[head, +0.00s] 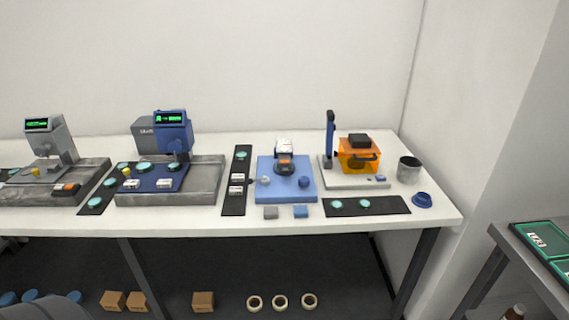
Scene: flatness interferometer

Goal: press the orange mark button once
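No button can be clearly read as the orange mark button in the head view. Orange shows in a few places. A box-like orange housing (349,158) with a black top stands on a pale base plate at the right of the bench. A small white, black and orange unit (285,162) stands at the back of a blue plate. A dark block with an orange top (67,187) sits on the left grey station. Any small lettering is too small to read. Neither of my grippers is in view.
The white bench (440,212) carries two stations with green displays, a blue post (330,135), a dark grey cup (409,170) and black strips with teal discs. A lower side table (525,262) stands at right. Boxes and tape rolls lie beneath.

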